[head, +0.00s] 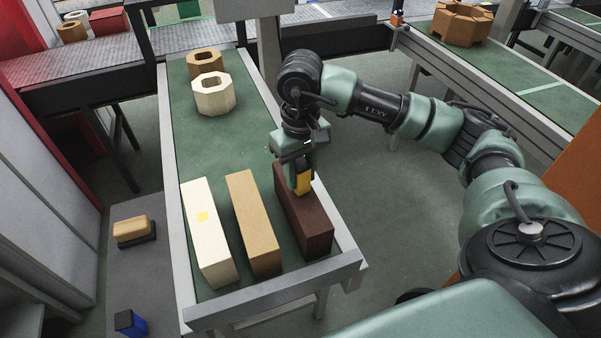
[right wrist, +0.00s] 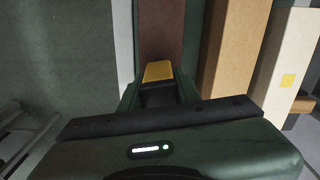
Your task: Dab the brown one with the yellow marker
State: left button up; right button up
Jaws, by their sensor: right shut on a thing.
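A dark brown brick (head: 303,222) stands on the green conveyor, rightmost in a row of three. It also shows in the right wrist view (right wrist: 161,25). My right gripper (head: 301,176) is shut on the yellow marker (head: 303,185), over the far part of the brown brick. The marker's yellow block also shows in the right wrist view (right wrist: 159,71), in front of the brown face. I cannot tell whether it touches the brick. No yellow mark shows on the visible brown surface. My left gripper is not in view.
A tan brick (head: 253,225) and a cream brick (head: 209,240) with a yellow patch stand left of the brown one. Two hollow blocks, cream (head: 213,97) and brown (head: 204,64), sit farther back. A grey stand (head: 131,275) at left holds a wooden-backed block (head: 133,228) and a blue block (head: 130,322).

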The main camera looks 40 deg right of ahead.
aim_at(300, 162)
jog(key=shift+s+f+b, duration=0.1)
jog(key=shift+f+b, duration=0.05)
jog(key=shift+b, duration=0.3)
dwell(1.5)
jog(key=shift+r+p, duration=1.7)
jog(key=shift+r, duration=1.95)
